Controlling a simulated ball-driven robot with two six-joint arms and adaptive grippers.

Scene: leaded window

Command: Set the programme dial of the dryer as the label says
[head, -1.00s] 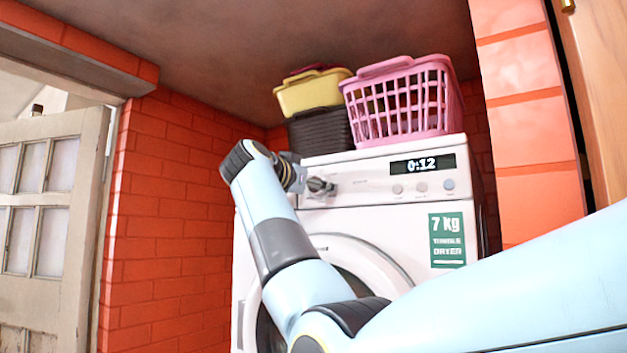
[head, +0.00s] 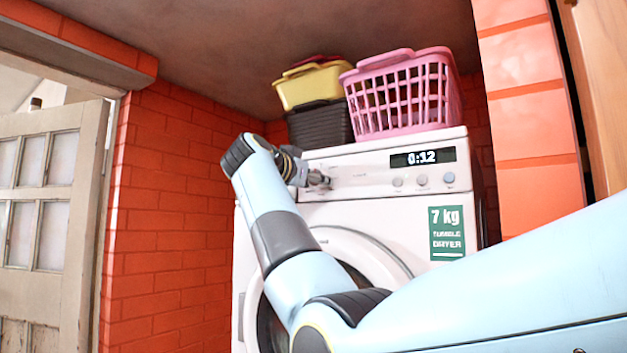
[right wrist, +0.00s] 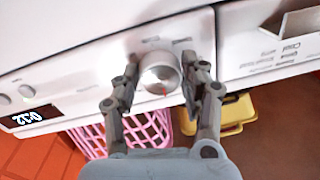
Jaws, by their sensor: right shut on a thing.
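The white dryer (head: 355,215) stands in a brick alcove. Its round silver programme dial (right wrist: 160,72) shows in the right wrist view, with a small red mark on its lower side in that picture. My right gripper (right wrist: 161,80) is shut on the dial, one finger on each side. In the head view the right gripper (head: 320,180) is at the left of the control panel and hides the dial. Printed programme words (right wrist: 285,52) show on the panel in the right wrist view, too blurred to read surely. My left gripper is not in view.
A green "7 kg tumble dryer" label (head: 447,233) is on the front. A pink basket (head: 405,92) and a yellow one (head: 313,86) over a dark one stand on top. A door (head: 50,190) is at left.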

